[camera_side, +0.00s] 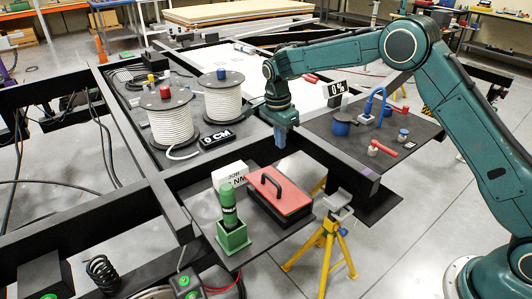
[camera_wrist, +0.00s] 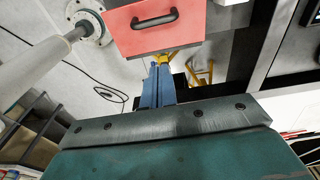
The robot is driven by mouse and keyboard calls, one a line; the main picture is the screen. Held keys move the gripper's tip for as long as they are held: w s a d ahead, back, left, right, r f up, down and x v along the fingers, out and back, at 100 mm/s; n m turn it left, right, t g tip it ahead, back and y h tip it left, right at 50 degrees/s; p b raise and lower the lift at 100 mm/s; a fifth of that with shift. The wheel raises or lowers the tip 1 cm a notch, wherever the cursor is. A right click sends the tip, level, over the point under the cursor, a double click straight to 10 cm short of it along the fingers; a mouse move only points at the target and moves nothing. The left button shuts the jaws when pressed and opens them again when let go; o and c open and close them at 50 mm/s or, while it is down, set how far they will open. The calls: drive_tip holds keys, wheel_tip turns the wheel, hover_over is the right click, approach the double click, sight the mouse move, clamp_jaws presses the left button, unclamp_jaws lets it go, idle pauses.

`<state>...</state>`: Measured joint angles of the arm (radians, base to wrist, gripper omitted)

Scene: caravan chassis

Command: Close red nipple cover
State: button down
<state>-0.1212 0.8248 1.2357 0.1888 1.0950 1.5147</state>
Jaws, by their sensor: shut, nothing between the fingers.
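A small red part (camera_side: 383,149), likely the red nipple cover, lies on the dark tray (camera_side: 345,147) at the right in the side view. Small white-and-red pieces sit at its ends; whether it is open is too small to tell. My gripper (camera_side: 281,143) points down at the middle of the side view, left of that tray and well apart from the red part. In the wrist view its blue fingers (camera_wrist: 157,84) are together and empty. The red part cannot be made out in the wrist view.
A red toolbox (camera_side: 284,195) with a black handle stands below my gripper, beside a green cylinder (camera_side: 229,208) in a holder. Two cable reels (camera_side: 223,101) stand on the left tray. A blue hose loop (camera_side: 374,99) rises from the right tray. Black chassis beams surround the trays.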

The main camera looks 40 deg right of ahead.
hover_over(271, 178)
drive_tip(key=d, duration=0.4)
wheel_tip(271, 178, down, 7)
drive_tip(key=shift+s+a+f, duration=0.1)
drive_tip(key=shift+a+f, duration=0.55)
drive_tip(key=shift+a, duration=0.3)
drive_tip(key=shift+a+f, duration=0.6)
drive_tip(key=shift+f, duration=0.05)
drive_tip(key=shift+a+f, duration=0.65)
drive_tip(key=shift+f, duration=0.05)
drive_tip(key=shift+d+r, duration=0.1)
